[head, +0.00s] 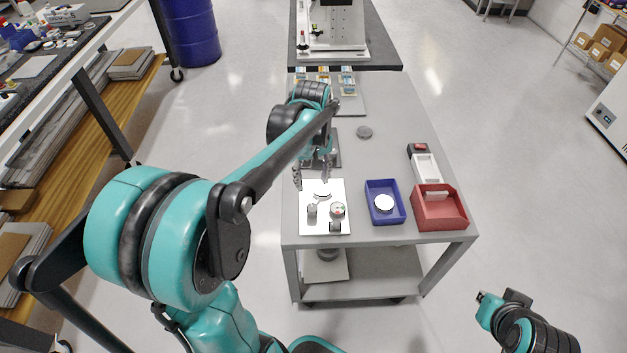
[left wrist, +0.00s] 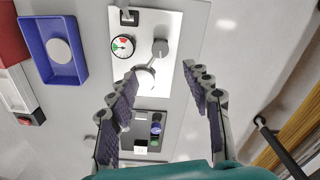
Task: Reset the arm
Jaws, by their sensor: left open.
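My left gripper (head: 311,177) is open and empty, with its fingers pointing down over the far edge of a white fixture plate. In the left wrist view the two fingers (left wrist: 161,70) are spread wide, with nothing between them. The white plate (head: 341,188) carries a round gauge (head: 338,209), a grey knob or post (head: 312,210), a small dark block (head: 335,227) and a curved holder (left wrist: 145,76). A blue tray (head: 372,189) holds a round white disc (head: 384,203). My right arm shows at the bottom right; its gripper is not visible.
The grey cart has a red bin (head: 428,214) at right, with a white box (head: 426,168) behind it. A dark device (left wrist: 137,133) lies behind the plate, partly hidden by my left arm. A grey disc (head: 364,132) sits farther back.

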